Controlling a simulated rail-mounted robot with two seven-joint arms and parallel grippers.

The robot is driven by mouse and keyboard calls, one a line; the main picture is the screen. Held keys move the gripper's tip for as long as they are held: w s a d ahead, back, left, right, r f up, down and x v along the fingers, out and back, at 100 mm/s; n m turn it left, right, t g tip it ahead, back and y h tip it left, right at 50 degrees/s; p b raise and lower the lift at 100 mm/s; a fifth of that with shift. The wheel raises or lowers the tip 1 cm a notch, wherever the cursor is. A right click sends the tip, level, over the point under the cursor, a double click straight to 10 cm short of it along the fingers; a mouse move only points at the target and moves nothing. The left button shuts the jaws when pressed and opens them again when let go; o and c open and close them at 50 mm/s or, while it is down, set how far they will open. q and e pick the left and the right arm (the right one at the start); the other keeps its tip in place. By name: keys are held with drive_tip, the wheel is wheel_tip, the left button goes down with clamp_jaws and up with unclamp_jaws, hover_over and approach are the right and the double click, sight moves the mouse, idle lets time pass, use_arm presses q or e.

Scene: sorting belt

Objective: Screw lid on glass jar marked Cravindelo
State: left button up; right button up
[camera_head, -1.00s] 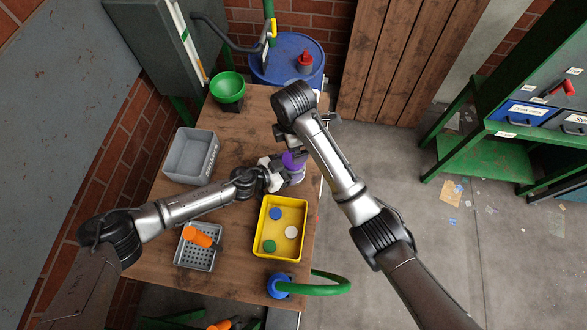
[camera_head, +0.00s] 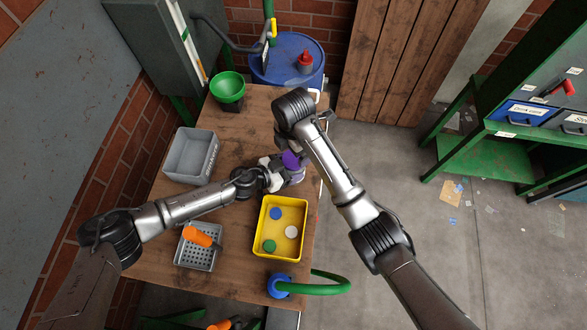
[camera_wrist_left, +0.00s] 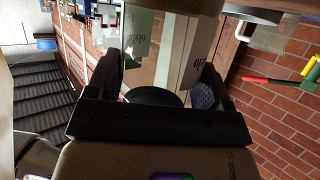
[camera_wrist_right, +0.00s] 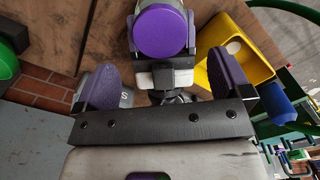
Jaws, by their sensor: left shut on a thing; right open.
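My left gripper (camera_head: 277,175) is shut on the glass jar (camera_head: 297,175) at the table's right edge. In the left wrist view the jar's pale label (camera_wrist_left: 190,62) shows between the fingers, with only the letters of its end readable. A purple lid (camera_head: 291,159) sits on the jar's top; it also shows as a round purple disc in the right wrist view (camera_wrist_right: 161,32). I cannot tell how tightly it sits. My right gripper (camera_wrist_right: 165,88) is open, its purple-padded fingers apart and empty, with the lid beyond the fingertips. My right arm partly hides the jar in the head view.
A yellow tray (camera_head: 262,226) holds blue, white and green lids. A grey bin (camera_head: 178,175), a green bowl (camera_head: 228,87) and a perforated grey tray (camera_head: 187,254) with an orange-handled tool (camera_head: 197,237) stand on the table. A blue drum (camera_head: 285,58) stands behind.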

sight(293, 159)
drive_tip(key=shift+f, duration=3)
drive_tip(key=c, duration=1)
drive_tip(key=shift+c, duration=0.3)
drive_tip(key=m, duration=0.6)
drive_tip(key=shift+m, duration=0.4)
drive_tip(key=o, duration=1)
drive_tip(key=shift+a, duration=0.1)
